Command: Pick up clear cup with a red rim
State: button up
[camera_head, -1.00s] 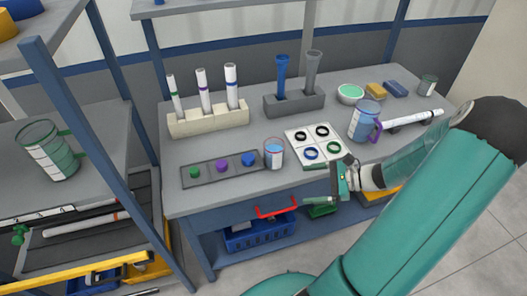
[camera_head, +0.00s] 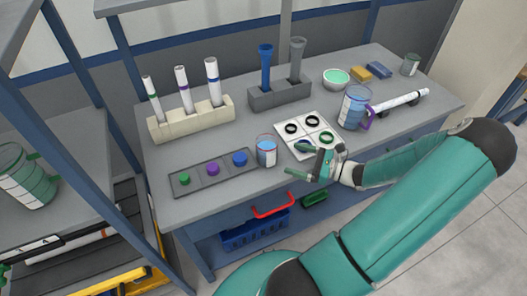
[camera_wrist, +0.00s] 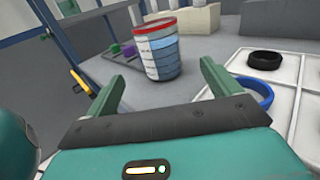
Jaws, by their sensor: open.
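The clear cup with a red rim (camera_head: 266,151) stands upright near the front edge of the grey table, with blue showing in its lower part. In the wrist view the cup (camera_wrist: 157,50) is ahead of my gripper (camera_wrist: 160,82), roughly centred between its two fingers but beyond their tips. My gripper (camera_head: 301,161) is open and empty, to the right of the cup and apart from it in the head view.
A white tray (camera_head: 306,118) with black, blue and green rings lies right of the cup. A dark strip (camera_head: 226,166) with green, purple and blue caps lies left. A tube rack (camera_head: 190,121), a grey holder (camera_head: 279,95) and a purple-handled jug (camera_head: 353,108) stand behind.

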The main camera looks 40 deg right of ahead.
aim_at(267, 151)
jog(key=x, duration=1.1)
jog(key=c, duration=1.2)
